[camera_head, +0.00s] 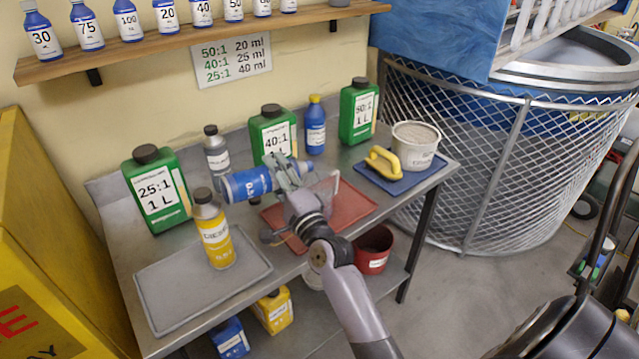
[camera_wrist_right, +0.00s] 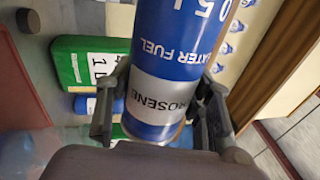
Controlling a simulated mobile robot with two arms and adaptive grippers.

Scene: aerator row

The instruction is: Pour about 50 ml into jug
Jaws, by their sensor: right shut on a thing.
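My right gripper (camera_head: 287,174) is shut on a blue and grey fuel bottle (camera_head: 246,184), holding it nearly on its side above the bench. The wrist view shows the bottle (camera_wrist_right: 178,70) between the fingers, its label reading kerosene and heater fuel; its mouth is not clearly seen. A clear jug (camera_head: 327,188) stands over the red tray (camera_head: 352,205), just right of the gripper and partly hidden by it. I cannot tell whether anything is in the jug. My left gripper is not in view.
Green 25:1 (camera_head: 157,188), 40:1 (camera_head: 273,132) and 50:1 (camera_head: 358,110) canisters stand along the back. A yellow bottle (camera_head: 213,230) stands on the grey tray (camera_head: 165,295).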

